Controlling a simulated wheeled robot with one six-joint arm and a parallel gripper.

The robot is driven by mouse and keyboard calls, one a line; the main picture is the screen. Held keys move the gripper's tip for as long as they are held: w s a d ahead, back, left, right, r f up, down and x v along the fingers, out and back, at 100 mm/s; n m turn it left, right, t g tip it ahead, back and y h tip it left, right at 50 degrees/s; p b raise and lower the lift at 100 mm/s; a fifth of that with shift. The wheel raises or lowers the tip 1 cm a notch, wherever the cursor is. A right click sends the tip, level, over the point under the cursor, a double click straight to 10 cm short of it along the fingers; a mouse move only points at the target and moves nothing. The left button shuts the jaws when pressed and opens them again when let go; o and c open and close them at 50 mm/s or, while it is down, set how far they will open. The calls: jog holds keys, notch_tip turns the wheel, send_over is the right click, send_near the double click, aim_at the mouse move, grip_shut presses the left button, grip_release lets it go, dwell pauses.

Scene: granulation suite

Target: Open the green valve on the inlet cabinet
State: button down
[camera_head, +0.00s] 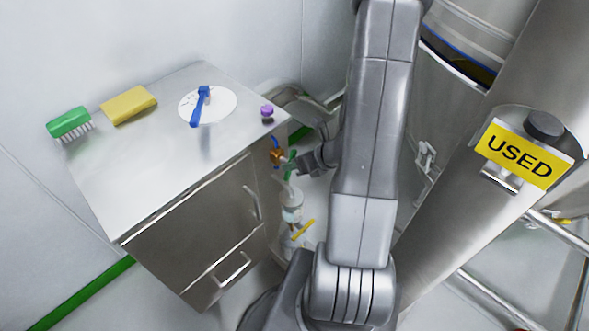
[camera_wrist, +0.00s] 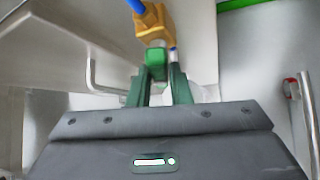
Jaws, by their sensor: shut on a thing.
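The inlet cabinet (camera_head: 190,225) is a steel box with a flat top, doors and bar handles. On its right side is a brass valve body (camera_head: 277,155) with a blue part above it; it also shows in the wrist view (camera_wrist: 152,22). The green valve handle (camera_wrist: 155,64) lies just below the brass body in the wrist view. My gripper (camera_wrist: 162,80) has its two fingers closed on this green handle, one at each side. In the head view my gripper (camera_head: 293,165) reaches the cabinet's right side from the right. The handle's exact angle is hard to tell.
On the cabinet top are a green brush (camera_head: 69,122), a yellow sponge (camera_head: 128,105), a blue tool (camera_head: 200,105) on a white disc and a purple knob (camera_head: 267,111). A yellow handle (camera_head: 303,229) sits below the valve. A "USED" sign (camera_head: 519,153) hangs on the right column.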

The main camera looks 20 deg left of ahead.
jog(key=shift+s+a+f+n+t+h+b, duration=0.1)
jog(key=shift+n+t+h+b, duration=0.25)
jog(key=shift+t+b, duration=0.55)
jog(key=shift+s+n+t+h+b, duration=0.1)
jog(key=shift+n+t+h+b, duration=0.25)
jog(key=shift+b, duration=1)
jog(key=c, duration=1.3)
grip_release()
jog(key=p+v, duration=0.5)
jog(key=v, duration=0.9)
jog(key=shift+s, duration=0.1)
